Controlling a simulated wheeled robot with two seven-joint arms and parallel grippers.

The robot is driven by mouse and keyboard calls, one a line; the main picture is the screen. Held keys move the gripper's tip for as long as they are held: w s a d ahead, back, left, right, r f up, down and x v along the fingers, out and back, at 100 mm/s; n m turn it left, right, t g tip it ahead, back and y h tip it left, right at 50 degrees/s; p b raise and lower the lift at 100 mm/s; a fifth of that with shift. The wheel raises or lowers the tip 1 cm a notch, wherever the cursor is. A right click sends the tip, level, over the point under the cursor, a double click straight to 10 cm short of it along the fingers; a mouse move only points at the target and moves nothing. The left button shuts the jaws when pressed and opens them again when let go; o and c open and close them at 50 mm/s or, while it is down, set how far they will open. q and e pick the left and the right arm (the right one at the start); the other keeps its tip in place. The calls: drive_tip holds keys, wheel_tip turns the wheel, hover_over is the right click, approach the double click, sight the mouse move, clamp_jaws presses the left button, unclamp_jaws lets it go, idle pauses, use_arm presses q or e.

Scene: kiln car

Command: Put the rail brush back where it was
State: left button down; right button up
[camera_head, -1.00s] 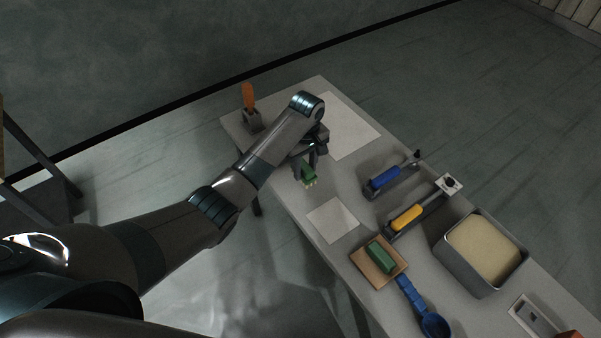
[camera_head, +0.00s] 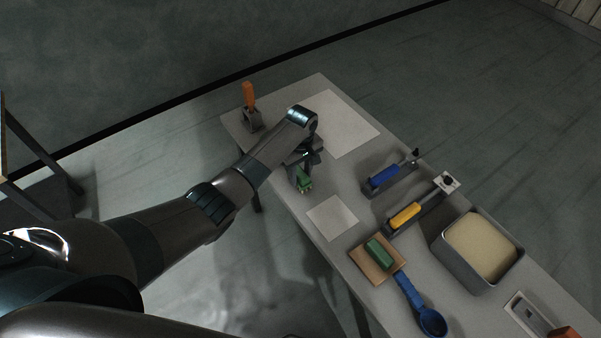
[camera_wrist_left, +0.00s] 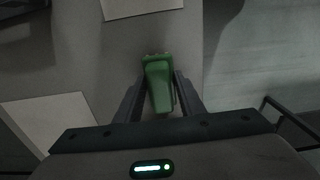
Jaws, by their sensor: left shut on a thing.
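My left gripper (camera_head: 300,172) is shut on a small green brush (camera_head: 304,185) with pale bristle tips, probably the rail brush. It holds the brush over the left part of the grey table (camera_head: 284,188), between two white sheets. In the left wrist view the green brush (camera_wrist_left: 158,84) sits between the two dark fingers, its bristled end pointing away from the wrist. I cannot tell whether it touches the table. The small white sheet (camera_head: 332,218) lies just below and right of the gripper. The larger white sheet (camera_head: 345,125) lies behind it. My right gripper is out of view.
An orange-handled tool (camera_head: 249,97) stands in a grey holder at the far left corner. To the right lie a blue-handled tool (camera_head: 384,177), a yellow-handled tool (camera_head: 406,216), a green block (camera_head: 379,253) on a brown tile (camera_head: 361,262), a blue scoop (camera_head: 431,321) and a filled bin (camera_head: 462,275).

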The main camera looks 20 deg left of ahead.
sight(301, 173)
use_arm(q)
drive_tip(key=shift+f, duration=0.1)
drive_tip(key=c, duration=1.2)
unclamp_jaws()
wheel_tip(301, 173, up, 12)
drive_tip(key=shift+d+r+b, duration=0.1)
drive_tip(key=shift+r+b, duration=0.05)
drive_tip(key=shift+b, duration=0.85)
drive_tip(key=shift+s, duration=0.15)
